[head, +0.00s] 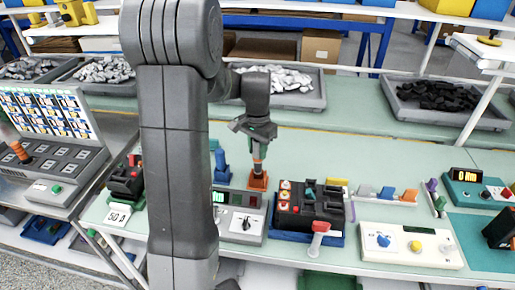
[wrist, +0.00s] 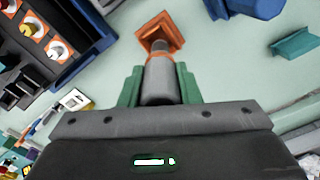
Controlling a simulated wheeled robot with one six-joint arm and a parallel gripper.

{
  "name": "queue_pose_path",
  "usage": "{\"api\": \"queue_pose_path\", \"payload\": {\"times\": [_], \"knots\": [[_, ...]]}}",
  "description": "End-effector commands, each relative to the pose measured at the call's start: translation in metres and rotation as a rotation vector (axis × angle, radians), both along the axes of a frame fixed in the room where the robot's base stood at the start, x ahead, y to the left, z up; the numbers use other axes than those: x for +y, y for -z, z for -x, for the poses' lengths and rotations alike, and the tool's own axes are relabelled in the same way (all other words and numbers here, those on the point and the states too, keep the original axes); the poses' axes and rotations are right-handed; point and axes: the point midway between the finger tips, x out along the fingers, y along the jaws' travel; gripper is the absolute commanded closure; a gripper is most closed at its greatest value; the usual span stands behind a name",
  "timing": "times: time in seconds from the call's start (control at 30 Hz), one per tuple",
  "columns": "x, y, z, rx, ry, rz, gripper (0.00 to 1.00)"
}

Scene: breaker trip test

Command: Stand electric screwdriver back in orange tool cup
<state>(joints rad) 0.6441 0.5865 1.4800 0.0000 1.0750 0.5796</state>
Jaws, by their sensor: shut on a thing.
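The electric screwdriver (wrist: 158,84), grey with an orange band, is between the green fingers of my gripper (wrist: 158,75) in the wrist view. In the head view my gripper (head: 260,143) points down, shut on the screwdriver (head: 258,157), which looks about upright. The orange tool cup (head: 258,181) stands on the bench directly below it; it also shows just beyond the screwdriver's lower end in the wrist view (wrist: 152,24). The lower end overlaps the cup in both views. I cannot tell how far it is inside, as the tip is hidden.
A blue holder (head: 221,168) stands left of the cup. A grey meter box (head: 240,222) is in front. A black breaker unit on a blue base (head: 309,207) stands close on the right. Green bench top behind the cup is clear up to the grey parts trays (head: 300,100).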

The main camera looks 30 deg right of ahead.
Motion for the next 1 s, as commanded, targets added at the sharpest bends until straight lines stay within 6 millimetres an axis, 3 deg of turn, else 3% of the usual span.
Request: {"api": "queue_pose_path", "payload": {"times": [1.0], "knots": [[0.0, 0.017, 0.0, 0.0, 0.0, 0.001, 0.93]]}}
